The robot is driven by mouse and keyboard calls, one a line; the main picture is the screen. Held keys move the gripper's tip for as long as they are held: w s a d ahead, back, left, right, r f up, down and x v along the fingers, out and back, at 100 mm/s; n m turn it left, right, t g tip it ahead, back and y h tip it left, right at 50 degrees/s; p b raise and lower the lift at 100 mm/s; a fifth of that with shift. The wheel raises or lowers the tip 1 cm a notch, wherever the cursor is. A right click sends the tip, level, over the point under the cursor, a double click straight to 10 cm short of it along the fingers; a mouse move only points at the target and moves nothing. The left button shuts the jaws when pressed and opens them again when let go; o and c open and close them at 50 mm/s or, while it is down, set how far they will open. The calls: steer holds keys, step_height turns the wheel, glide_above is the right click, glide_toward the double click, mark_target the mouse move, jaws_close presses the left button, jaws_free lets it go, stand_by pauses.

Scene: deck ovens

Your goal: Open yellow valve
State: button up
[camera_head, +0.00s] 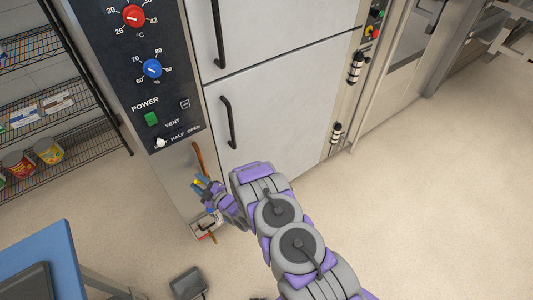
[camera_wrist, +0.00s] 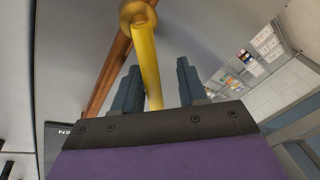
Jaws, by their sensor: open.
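The yellow valve shows in the wrist view as a yellow lever (camera_wrist: 146,60) with a round brass-coloured hub at its upper end. It sits on a copper pipe (camera_wrist: 108,72). My gripper (camera_wrist: 157,70) is open, and the lever runs between its two dark fingers, closer to the left one. I cannot tell whether either finger touches it. In the head view my gripper (camera_head: 207,188) is low at the front of the oven cabinet, beside the copper pipe (camera_head: 198,158). Only a small yellow part of the valve (camera_head: 197,182) shows there; my gripper hides most of it.
The oven control panel (camera_head: 150,95) with red and blue knobs is above. Oven doors (camera_head: 275,105) with black handles are to the right. A wire shelf (camera_head: 85,135) stands at left, a blue table (camera_head: 40,260) at lower left. The floor at right is clear.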

steer(key=p+v, duration=0.4)
steer(key=v, duration=1.2)
steer(key=w+d+r+g+h, duration=0.3)
steer(key=w+d+r+h, duration=0.15)
steer(key=w, duration=0.45)
steer(key=w+d+r+m+g+h+p, duration=0.1)
steer(key=d+r+m+h, duration=0.3)
steer(key=d+r, duration=0.7)
steer(key=shift+w+d+r+h, duration=0.3)
steer(key=shift+w+d+h, duration=0.2)
steer(key=shift+w+h, duration=0.25)
